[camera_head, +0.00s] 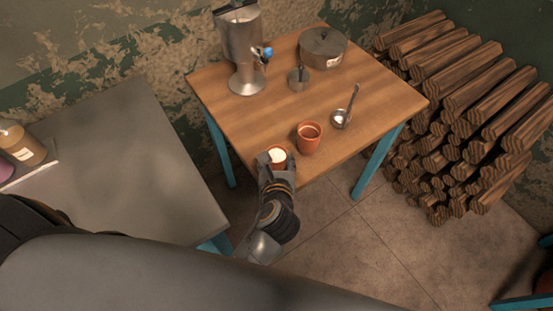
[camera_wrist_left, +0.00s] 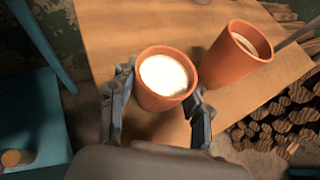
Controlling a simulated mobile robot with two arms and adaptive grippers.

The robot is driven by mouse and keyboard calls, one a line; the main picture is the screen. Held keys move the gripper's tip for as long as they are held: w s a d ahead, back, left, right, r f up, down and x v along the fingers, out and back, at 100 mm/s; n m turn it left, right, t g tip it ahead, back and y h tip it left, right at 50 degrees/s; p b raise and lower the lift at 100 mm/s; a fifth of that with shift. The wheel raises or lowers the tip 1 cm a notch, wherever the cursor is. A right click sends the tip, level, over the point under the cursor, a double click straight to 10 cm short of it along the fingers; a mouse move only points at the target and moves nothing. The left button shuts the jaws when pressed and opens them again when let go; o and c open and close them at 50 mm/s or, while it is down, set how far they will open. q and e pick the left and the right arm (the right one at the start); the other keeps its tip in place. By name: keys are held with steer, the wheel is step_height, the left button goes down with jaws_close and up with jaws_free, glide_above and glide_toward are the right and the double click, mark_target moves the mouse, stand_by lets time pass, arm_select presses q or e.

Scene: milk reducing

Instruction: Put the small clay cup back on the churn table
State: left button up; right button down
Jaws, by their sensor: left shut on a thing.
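The small clay cup (camera_wrist_left: 163,82) holds a white liquid and sits between the fingers of my left gripper (camera_wrist_left: 157,110), which is shut on it. In the head view the small cup (camera_head: 278,154) is at the front edge of the wooden churn table (camera_head: 270,110), with my left gripper (camera_head: 273,162) on its near side. I cannot tell whether its base touches the tabletop. A larger clay cup (camera_head: 309,137) stands on the table just to its right, and also shows in the left wrist view (camera_wrist_left: 230,62). My right gripper is not in view.
A metal churn (camera_head: 240,50) with a blue tap, a lidded pot (camera_head: 323,47), a small metal item (camera_head: 299,78) and a ladle (camera_head: 342,117) are on the table. Stacked firewood (camera_head: 470,110) stands right. A grey table (camera_head: 120,160) is left. The table's left-middle is clear.

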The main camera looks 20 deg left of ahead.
arm_select(q)
steer(key=o, duration=1.2)
steer(key=shift+f, duration=0.1)
steer(key=shift+o, duration=0.2)
steer(key=v, duration=1.2)
steer(key=shift+s, duration=0.1)
